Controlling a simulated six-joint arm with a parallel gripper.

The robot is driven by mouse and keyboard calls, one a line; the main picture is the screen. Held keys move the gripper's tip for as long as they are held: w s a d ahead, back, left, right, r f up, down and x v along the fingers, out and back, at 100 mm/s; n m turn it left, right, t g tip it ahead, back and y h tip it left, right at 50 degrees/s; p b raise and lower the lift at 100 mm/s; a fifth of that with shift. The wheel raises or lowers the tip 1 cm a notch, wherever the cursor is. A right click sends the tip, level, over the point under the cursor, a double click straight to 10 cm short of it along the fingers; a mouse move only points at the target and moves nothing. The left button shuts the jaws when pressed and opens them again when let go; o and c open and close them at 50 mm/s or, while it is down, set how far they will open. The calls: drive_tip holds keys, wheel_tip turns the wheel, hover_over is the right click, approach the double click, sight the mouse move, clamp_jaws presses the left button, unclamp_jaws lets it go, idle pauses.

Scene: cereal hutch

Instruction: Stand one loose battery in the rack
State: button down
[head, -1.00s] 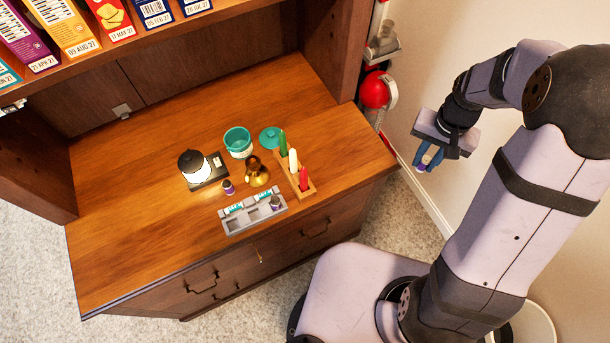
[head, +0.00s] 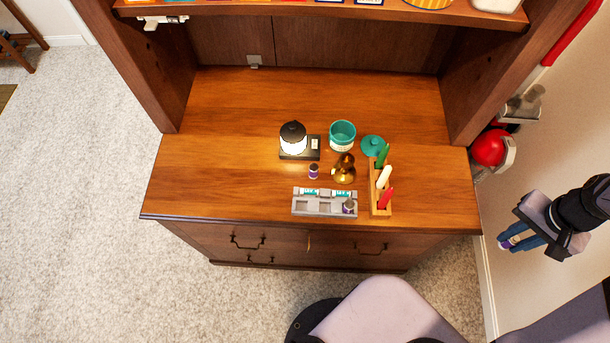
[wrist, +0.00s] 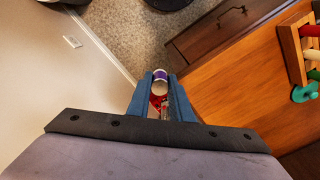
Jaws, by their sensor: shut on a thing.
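The grey rack (head: 325,212) lies near the front edge of the wooden counter, with several compartments. A dark-topped battery (head: 348,205) stands at its right end, and teal-and-white pieces (head: 312,192) show along its back row. A loose purple-banded battery (head: 314,172) stands on the counter just behind the rack. My gripper (head: 512,241) is out to the right, beyond the counter's side. Its blue fingers are shut on a white-and-purple battery (wrist: 160,82), seen between the fingertips in the wrist view. The fingers hide part of that battery.
A lantern (head: 293,140), a teal pot (head: 342,136), its lid (head: 373,145) and a brass bell-like object (head: 344,170) stand behind the rack. A wooden holder (head: 381,205) with coloured candle-like sticks is right of it. The counter's left part is clear.

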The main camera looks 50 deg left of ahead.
drive_tip(key=shift+w+a+r, duration=0.1)
drive_tip(key=shift+w+a, duration=0.05)
drive_tip(key=shift+a, duration=0.3)
drive_tip(key=s+a+r+n+p, duration=0.1)
drive_tip(key=s+a+r+n, duration=0.15)
drive_tip(key=a, duration=0.75)
drive_tip(key=s+a+r+n+p, duration=0.1)
drive_tip(key=a+n, duration=0.3)
drive_tip(key=a, duration=0.6)
drive_tip(key=s+a+r+n+p, duration=0.1)
drive_tip(key=s+a+r+n, duration=0.15)
drive_tip(key=a, duration=0.65)
drive_tip(key=s+a+f+n+b, duration=0.2)
drive_tip(key=s+a+n, duration=0.3)
drive_tip(key=s, duration=0.5)
drive_tip(key=s+a+f+n+b, duration=0.2)
drive_tip(key=s+a+n+b, duration=0.2)
drive_tip(key=s, duration=0.7)
drive_tip(key=shift+a+f+n, duration=0.25)
drive_tip(key=shift+a+n, duration=0.35)
drive_tip(key=shift+a, duration=0.1)
drive_tip(key=shift+b, duration=0.3)
